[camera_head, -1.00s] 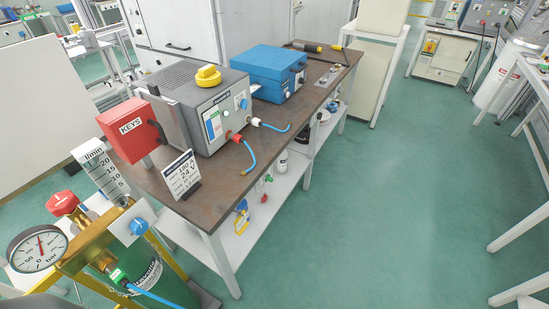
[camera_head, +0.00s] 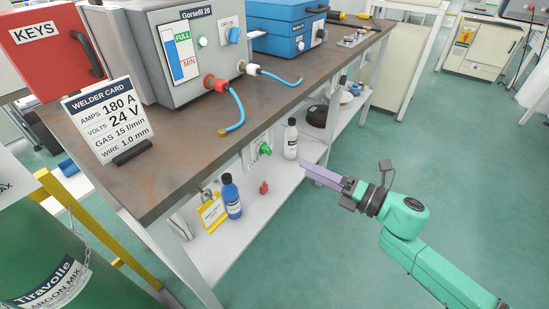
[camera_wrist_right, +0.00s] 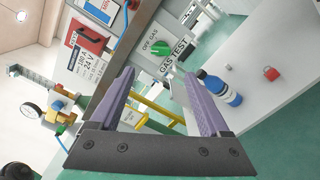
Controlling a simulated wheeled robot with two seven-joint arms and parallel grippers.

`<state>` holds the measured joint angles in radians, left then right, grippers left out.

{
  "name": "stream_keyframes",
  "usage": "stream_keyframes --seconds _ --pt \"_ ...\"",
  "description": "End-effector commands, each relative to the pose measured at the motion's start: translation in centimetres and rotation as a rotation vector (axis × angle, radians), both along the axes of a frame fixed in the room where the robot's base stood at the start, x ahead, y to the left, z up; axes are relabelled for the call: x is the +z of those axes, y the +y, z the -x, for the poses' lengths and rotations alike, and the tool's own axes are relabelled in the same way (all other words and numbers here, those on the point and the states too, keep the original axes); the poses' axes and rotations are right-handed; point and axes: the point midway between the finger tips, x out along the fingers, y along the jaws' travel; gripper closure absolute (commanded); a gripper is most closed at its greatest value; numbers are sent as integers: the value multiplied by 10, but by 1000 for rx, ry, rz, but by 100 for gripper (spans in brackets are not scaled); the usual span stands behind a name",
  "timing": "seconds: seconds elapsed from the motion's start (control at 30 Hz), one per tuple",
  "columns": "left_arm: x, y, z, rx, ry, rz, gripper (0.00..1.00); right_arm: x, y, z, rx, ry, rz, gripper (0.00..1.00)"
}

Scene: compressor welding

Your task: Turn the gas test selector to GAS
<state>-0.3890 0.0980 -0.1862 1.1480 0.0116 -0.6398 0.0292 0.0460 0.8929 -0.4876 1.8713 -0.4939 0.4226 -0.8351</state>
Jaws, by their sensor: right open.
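The gas test selector is a green knob (camera_head: 265,149) on a pale plate under the workbench top. In the right wrist view the green knob (camera_wrist_right: 162,47) sits on a plate marked OFF, GAS and GAS TEST. I cannot tell for sure which mark it points to. My right gripper (camera_head: 308,171) is to the right of the knob, apart from it, with its purple fingers towards the bench. In the right wrist view the gripper (camera_wrist_right: 157,74) is open and empty, with the knob beyond the gap between its fingertips. My left gripper is not in view.
The bench top (camera_head: 190,125) overhangs the selector. A blue hose (camera_head: 237,108) lies on top.

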Motion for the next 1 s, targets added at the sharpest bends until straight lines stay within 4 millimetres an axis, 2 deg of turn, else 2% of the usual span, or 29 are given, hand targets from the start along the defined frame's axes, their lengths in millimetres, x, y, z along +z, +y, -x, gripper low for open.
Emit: stream_keyframes --seconds 0.2,0.4,0.53,0.77,0.9,0.97,1.0 --pt "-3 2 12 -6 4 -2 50 4 47 -35 0 -3 -4 20" --pt "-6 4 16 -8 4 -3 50 1 81 -60 -3 3 -5 20" --pt "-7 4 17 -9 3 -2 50 0 90 -66 -2 3 -2 20" --pt "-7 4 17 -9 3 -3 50 0 91 -67 -4 4 -3 20" --pt "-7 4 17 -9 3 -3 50 -1 91 -67 -4 4 -3 74" --pt "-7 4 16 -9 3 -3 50 -1 91 -67 -4 4 -3 96" --pt "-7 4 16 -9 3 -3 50 -1 91 -67 -4 4 -3 100"
